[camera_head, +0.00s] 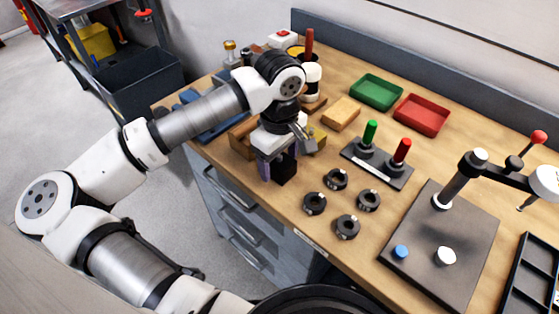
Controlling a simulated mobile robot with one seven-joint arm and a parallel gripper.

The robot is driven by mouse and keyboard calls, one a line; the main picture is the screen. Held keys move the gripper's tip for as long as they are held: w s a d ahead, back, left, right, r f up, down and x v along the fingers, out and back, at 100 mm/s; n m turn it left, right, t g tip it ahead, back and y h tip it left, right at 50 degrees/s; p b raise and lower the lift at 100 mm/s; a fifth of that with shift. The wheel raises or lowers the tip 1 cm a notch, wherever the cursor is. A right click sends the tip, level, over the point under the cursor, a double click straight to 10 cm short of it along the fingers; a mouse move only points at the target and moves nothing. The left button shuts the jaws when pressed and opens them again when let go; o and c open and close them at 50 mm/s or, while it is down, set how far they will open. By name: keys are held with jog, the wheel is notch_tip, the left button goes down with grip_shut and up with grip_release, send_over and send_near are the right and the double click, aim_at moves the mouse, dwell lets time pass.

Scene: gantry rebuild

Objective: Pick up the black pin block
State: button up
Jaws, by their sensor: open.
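My gripper (278,166) hangs downward over the front edge of the wooden workbench, with its purplish fingers apart. A small black block (285,170) shows at the fingers, seemingly between them. Its lower face reaches the bench's front edge in the picture. The gripper hides its top and part of its sides, so any pin on it cannot be made out. I cannot tell whether the fingers touch it.
Several black rings (347,226) lie right of the gripper. Behind them is a dark base (378,166) with green and red pegs. A yellow block (318,139) and wooden block (341,113) are close by. A dark plate (440,270) with a post stands at right.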

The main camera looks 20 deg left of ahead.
jog(key=shift+f, duration=0.3)
jog(key=c, duration=1.3)
jog(key=shift+r, duration=0.1)
